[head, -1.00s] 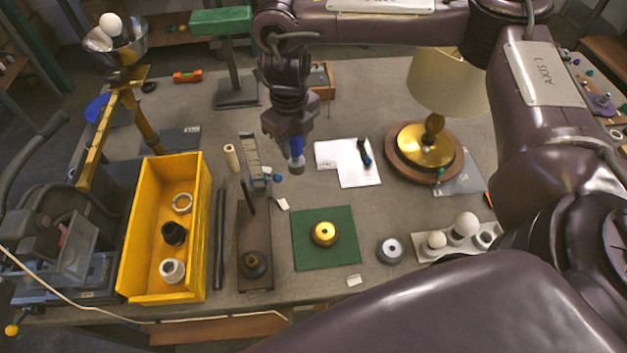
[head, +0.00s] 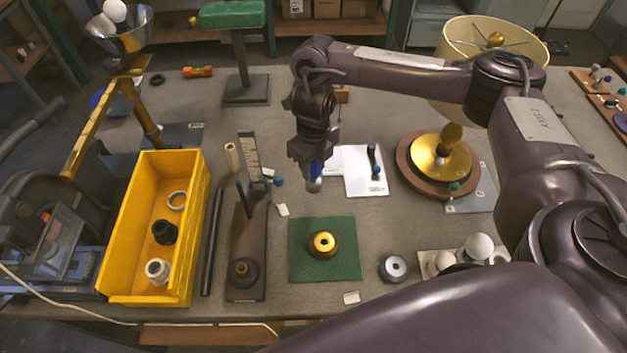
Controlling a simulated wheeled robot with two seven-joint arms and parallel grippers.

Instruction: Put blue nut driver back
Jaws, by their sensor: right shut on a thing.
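My right gripper (head: 315,166) points down over the middle of the bench, shut on the blue nut driver (head: 316,175). The driver hangs roughly upright, its blue handle partly hidden by the jaws and its grey end lowest. It is behind the green mat and beside the white papers; I cannot tell its exact height above the bench. My left gripper is not in the head view.
A green mat (head: 292,270) carries a brass part (head: 322,245). A yellow bin (head: 118,268) holds several rings. A post stand (head: 247,215) stands left of the mat. White papers (head: 362,185) and a lamp on a round wooden base (head: 413,180) are to the right.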

